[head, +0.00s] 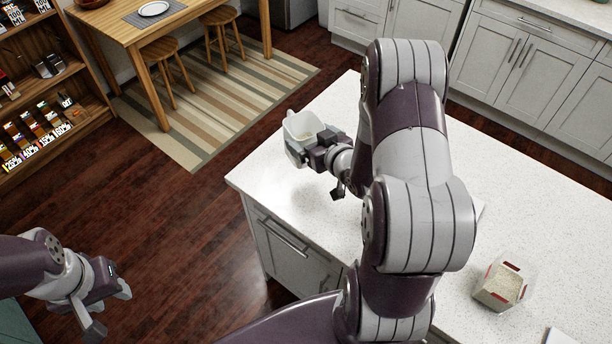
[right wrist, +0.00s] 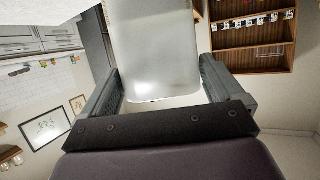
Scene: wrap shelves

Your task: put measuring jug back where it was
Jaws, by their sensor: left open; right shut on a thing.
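The measuring jug (head: 299,125) is a pale, translucent vessel with an open top, over the far left part of the white counter (head: 275,205). My right gripper (head: 303,142) is shut on the jug, with its fingers on either side of it. In the right wrist view the jug (right wrist: 152,55) sits between the two dark fingers. I cannot tell whether its base touches the counter. My left gripper (head: 110,309) is open and empty, low over the floor at the left. My right arm hides the middle of the counter.
A clear container of grain (head: 502,286) with red marks stands on the counter at the right. A wooden shelf (head: 50,85) with goods is at the far left. A wooden table (head: 130,30) and stools stand on a striped rug (head: 195,110). The counter's left end is clear.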

